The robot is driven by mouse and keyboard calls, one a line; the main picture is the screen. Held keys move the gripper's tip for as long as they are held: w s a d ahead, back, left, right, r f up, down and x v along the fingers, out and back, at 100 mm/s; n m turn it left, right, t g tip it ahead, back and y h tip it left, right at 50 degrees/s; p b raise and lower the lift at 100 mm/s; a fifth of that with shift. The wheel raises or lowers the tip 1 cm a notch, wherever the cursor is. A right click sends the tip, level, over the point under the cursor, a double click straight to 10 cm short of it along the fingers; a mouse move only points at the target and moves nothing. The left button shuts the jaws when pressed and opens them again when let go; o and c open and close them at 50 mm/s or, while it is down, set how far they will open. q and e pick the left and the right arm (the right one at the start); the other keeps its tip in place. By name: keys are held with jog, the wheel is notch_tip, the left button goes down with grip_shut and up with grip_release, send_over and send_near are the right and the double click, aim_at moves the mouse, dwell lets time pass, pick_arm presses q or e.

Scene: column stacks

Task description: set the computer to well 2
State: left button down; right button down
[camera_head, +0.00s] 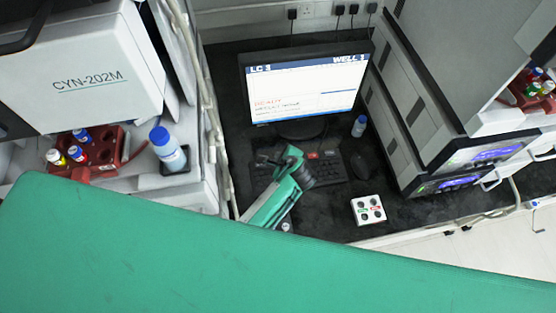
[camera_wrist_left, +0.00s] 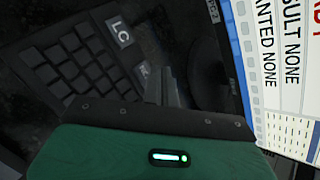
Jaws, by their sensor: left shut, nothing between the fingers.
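The computer monitor (camera_head: 303,88) stands at the back of the dark bench. Its header reads "LC" at the left and "WELL" at the right, but the digits are too small to read surely. Part of the screen (camera_wrist_left: 285,60) fills the right of the left wrist view. The keyboard (camera_head: 328,168) lies in front of the monitor, partly hidden by my left arm. In the wrist view its dark keys (camera_wrist_left: 75,65) and a pale key marked "LC" (camera_wrist_left: 120,31) show. My left gripper (camera_head: 268,160) is over the keyboard area, with its fingers (camera_wrist_left: 166,85) shut and empty. Whether it touches a key is unclear.
A mouse (camera_head: 362,166) lies right of the keyboard. A blue-capped bottle (camera_head: 359,126) stands beside the monitor. A white button box (camera_head: 368,210) sits near the bench's front edge. Instrument stacks (camera_head: 425,120) wall the right, and the CYN-202M unit (camera_head: 95,75) stands left.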

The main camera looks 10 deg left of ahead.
jog(key=shift+d, duration=0.3)
dwell(0.4)
pick_arm(q)
jog(key=shift+f, duration=0.1)
jog(key=shift+f, duration=0.35)
pick_arm(e)
jog(key=shift+a, duration=0.15)
jog(key=shift+a, duration=0.1)
pick_arm(q)
jog(key=shift+f, duration=0.4)
pick_arm(e)
jog(key=shift+d+f, duration=0.1)
jog(key=shift+d, duration=0.15)
dwell(0.5)
pick_arm(q)
jog(key=shift+r, duration=0.15)
jog(key=shift+r+p, duration=0.75)
jog(key=shift+p, duration=0.2)
pick_arm(e)
notch_tip(320, 180, up, 2)
jog(key=shift+r, duration=0.1)
